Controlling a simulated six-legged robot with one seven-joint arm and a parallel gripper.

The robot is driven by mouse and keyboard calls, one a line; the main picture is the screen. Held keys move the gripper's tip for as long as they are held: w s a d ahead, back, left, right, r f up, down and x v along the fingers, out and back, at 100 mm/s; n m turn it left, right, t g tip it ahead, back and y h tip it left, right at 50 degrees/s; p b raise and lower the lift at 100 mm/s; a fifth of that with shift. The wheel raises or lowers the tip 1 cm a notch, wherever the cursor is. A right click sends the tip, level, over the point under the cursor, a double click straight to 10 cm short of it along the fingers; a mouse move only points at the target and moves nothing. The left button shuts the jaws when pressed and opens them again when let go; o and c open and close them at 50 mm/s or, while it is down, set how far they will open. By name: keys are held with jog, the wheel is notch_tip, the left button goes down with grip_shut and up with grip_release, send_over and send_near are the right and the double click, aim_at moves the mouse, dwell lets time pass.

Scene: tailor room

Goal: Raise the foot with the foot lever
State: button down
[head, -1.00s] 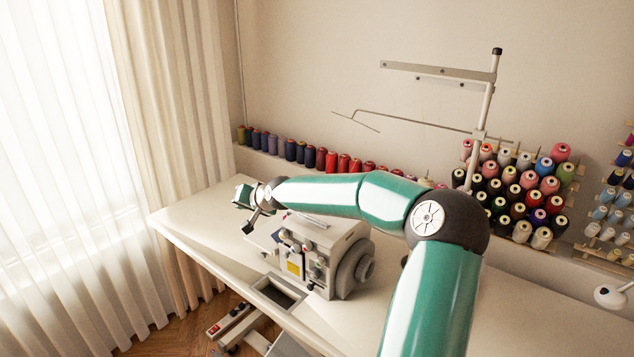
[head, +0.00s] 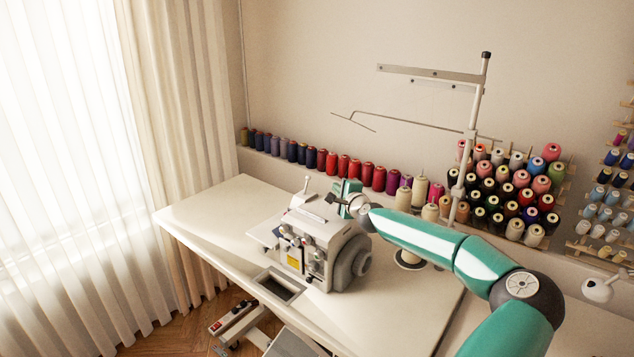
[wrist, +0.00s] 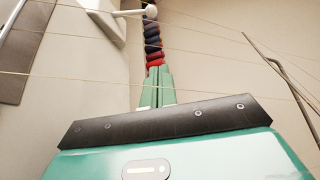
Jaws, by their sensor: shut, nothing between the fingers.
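The sewing machine (head: 318,250) stands on the white table. A short lever with a pale round knob (head: 307,181), which looks like the foot lever, rises from its back left. In the wrist view the knob (wrist: 150,11) and its pale arm (wrist: 112,26) show at the top, just beyond my fingertips. My gripper (head: 343,190) is behind the machine top, to the right of the lever. Its green fingers (wrist: 160,70) are together and empty, apart from the knob. The presser foot itself cannot be made out.
A thread stand (head: 472,140) rises to the right of my gripper, and thin threads cross the wrist view. Rows of spools (head: 345,166) line the wall behind. The table's left part (head: 205,210) is clear.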

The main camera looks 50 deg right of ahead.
jog(key=shift+s+r, duration=0.15)
jog(key=x, duration=0.9)
jog(key=shift+d, duration=0.1)
jog(key=shift+w+a+r, duration=0.15)
jog(key=shift+w+a, duration=0.2)
jog(key=shift+a, duration=0.25)
jog(key=shift+w+a+r, duration=0.15)
jog(key=shift+w+a, duration=0.2)
jog(key=shift+a, duration=0.2)
jog(key=shift+w+a, duration=0.1)
jog(key=shift+a, duration=0.5)
